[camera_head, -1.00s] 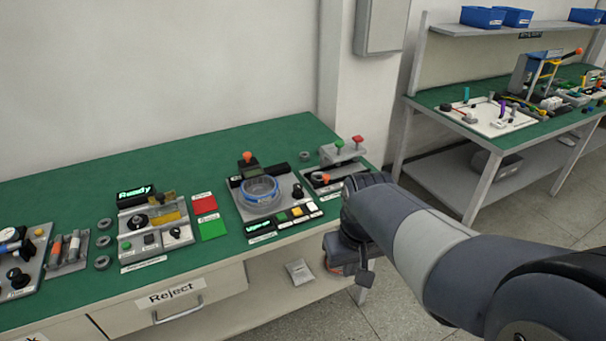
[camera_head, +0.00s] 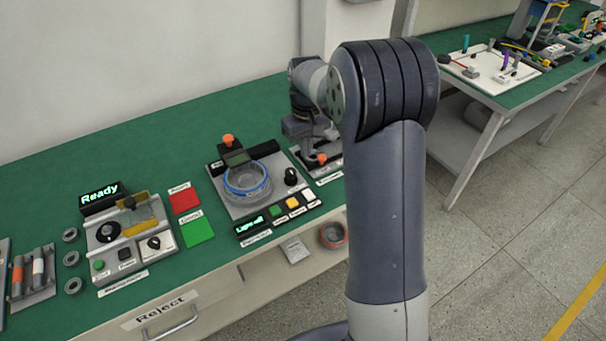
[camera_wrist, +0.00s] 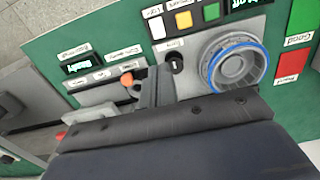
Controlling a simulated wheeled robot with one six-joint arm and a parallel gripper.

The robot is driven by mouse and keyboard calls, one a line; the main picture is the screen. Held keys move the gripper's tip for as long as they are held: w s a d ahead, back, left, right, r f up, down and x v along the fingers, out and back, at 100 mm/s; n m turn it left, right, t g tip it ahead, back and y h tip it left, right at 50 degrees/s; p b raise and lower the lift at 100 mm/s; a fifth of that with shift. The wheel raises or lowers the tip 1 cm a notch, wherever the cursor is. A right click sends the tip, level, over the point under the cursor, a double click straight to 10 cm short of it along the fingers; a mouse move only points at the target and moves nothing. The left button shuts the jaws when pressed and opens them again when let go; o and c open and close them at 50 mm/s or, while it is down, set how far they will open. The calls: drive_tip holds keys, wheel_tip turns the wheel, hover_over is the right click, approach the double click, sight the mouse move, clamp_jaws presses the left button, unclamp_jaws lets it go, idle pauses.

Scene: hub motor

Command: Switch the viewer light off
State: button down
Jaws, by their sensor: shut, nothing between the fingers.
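The viewer station is a grey plate (camera_head: 222,197) with a blue-ringed clear dish (camera_head: 246,181) and a black knob (camera_head: 291,177). In front of it is a small display (camera_head: 250,224) whose green text appears to read "Light off". Beside the display is a row of green (camera_head: 277,211), yellow (camera_head: 292,203) and white (camera_head: 308,196) buttons. The wrist view also shows the knob (camera_wrist: 176,63) and dish (camera_wrist: 237,63). My gripper (camera_head: 318,140) is shut and empty, above the station to the right of the viewer. In the wrist view its fingers (camera_wrist: 158,84) appear beside the knob, apart from it.
Right of the viewer is another station with an orange knob (camera_head: 321,158), partly hidden by my arm. Left are red (camera_head: 184,200) and green (camera_head: 197,231) pads and a station with a "Ready" display (camera_head: 100,195). A second bench (camera_head: 510,92) stands at right.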

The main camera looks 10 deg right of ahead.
sight(306, 190)
idle(0.3)
wheel_tip(306, 190, down, 14)
drive_tip(key=shift+r+p, duration=0.2)
drive_tip(key=shift+p, duration=1)
drive_tip(key=shift+f, duration=0.2)
drive_tip(key=shift+f, duration=0.1)
drive_tip(key=shift+f+b, duration=0.15)
drive_tip(key=shift+b, duration=0.3)
